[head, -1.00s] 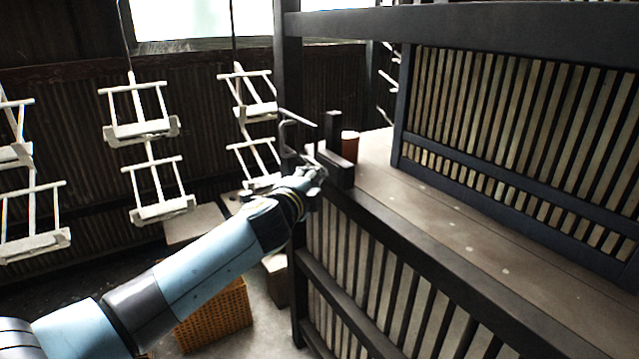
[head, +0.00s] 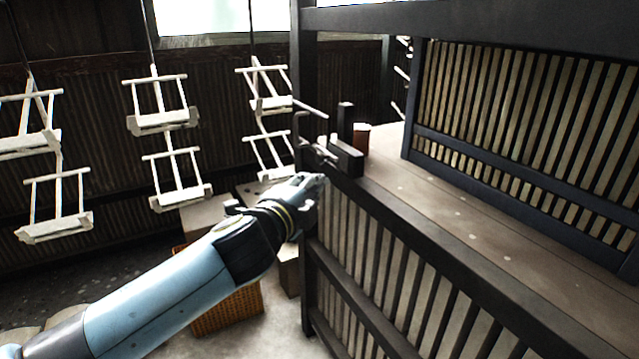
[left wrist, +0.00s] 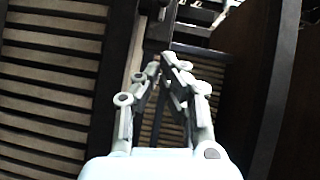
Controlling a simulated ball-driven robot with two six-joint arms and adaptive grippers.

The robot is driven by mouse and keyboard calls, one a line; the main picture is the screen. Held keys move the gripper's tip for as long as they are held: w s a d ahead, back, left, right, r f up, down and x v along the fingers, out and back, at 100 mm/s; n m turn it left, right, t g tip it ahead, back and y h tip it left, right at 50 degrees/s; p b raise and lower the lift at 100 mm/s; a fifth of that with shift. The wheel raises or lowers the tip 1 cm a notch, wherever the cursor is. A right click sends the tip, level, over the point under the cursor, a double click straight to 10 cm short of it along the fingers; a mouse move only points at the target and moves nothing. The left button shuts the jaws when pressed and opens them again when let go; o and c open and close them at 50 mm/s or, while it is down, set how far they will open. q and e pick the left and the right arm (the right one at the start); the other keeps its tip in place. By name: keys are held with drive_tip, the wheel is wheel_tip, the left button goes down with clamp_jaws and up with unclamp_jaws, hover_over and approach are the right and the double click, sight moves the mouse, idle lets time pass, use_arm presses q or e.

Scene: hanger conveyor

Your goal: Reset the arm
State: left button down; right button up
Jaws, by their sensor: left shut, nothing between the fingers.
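My left arm (head: 175,290) comes in from the lower left in the head view. Its left gripper (head: 318,180) is beside the dark corner post of the slatted rail, at about the height of the top rail. In the left wrist view the left gripper's fingers (left wrist: 167,62) come together at their tips, with nothing between them. Whether the gripper touches the rail cannot be told. My right gripper is in neither view.
White hangers (head: 162,118) hang in rows at the left. A slatted railing (head: 400,270) and a brown counter (head: 450,205) with a reddish-brown cup (head: 362,138) fill the right.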

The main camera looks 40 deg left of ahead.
use_arm(q)
drive_tip(key=shift+s, duration=0.1)
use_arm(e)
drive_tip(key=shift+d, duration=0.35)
use_arm(q)
drive_tip(key=s+f+n+g+h+b, duration=0.1)
drive_tip(key=s+f+n+g+b, duration=0.15)
drive_tip(key=s+f, duration=0.75)
drive_tip(key=s+d+f+n+g+b, duration=0.1)
drive_tip(key=f+g+b, duration=0.2)
drive_tip(key=f, duration=1.5)
drive_tip(key=s+f+n+g+h+b, duration=0.1)
drive_tip(key=s+f+g+b, duration=0.15)
drive_tip(key=s+f, duration=0.75)
drive_tip(key=s+d+f+n+g+h+b, duration=0.1)
drive_tip(key=s+d+f+n+g, duration=0.1)
drive_tip(key=s+f, duration=0.9)
drive_tip(key=s+d+f+n+g+b, duration=0.1)
drive_tip(key=s+f+n+g, duration=0.4)
drive_tip(key=s+f, duration=0.5)
drive_tip(key=s+d+n, duration=0.1)
drive_tip(key=s, duration=0.4)
drive_tip(key=shift+s+d+f+n+h, duration=0.15)
drive_tip(key=shift+d+f+n+h, duration=0.1)
drive_tip(key=shift+f+n+h, duration=0.15)
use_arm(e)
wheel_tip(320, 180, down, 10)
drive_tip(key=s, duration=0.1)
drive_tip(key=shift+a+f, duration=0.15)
